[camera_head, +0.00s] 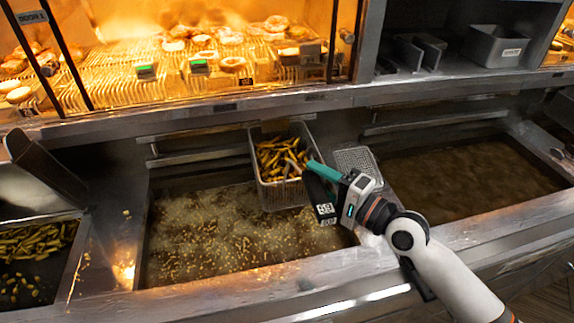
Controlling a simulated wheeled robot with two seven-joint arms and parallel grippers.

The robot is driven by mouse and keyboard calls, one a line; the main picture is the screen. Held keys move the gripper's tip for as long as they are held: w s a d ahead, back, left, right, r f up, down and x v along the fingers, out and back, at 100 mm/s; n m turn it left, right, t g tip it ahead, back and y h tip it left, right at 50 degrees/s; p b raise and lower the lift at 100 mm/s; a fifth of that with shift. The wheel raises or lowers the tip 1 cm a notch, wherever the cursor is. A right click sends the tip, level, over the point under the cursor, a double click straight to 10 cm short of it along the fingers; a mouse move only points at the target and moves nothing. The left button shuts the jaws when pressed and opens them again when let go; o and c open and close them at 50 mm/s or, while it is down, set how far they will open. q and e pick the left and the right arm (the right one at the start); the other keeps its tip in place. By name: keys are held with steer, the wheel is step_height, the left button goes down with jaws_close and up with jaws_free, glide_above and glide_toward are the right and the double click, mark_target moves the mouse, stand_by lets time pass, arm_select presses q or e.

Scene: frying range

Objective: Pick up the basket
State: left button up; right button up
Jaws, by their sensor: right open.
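The wire basket (266,197) holds several yellow-brown fries and sits at the back right of the bubbling left oil vat. My right gripper (313,174) comes in from the lower right, its teal and dark fingers at the basket's right side. It is open. I cannot tell whether a finger touches the basket rim. The gripper covers part of the basket's right side. My left gripper is not in view.
The left vat (220,240) has foaming oil, and a second vat (470,172) of dark oil lies to the right. A mesh piece (356,160) lies between them. A tray of fries (35,240) is at far left. A lit pastry display (200,60) stands behind.

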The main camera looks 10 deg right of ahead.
jaws_close()
steer(key=shift+r, duration=0.15)
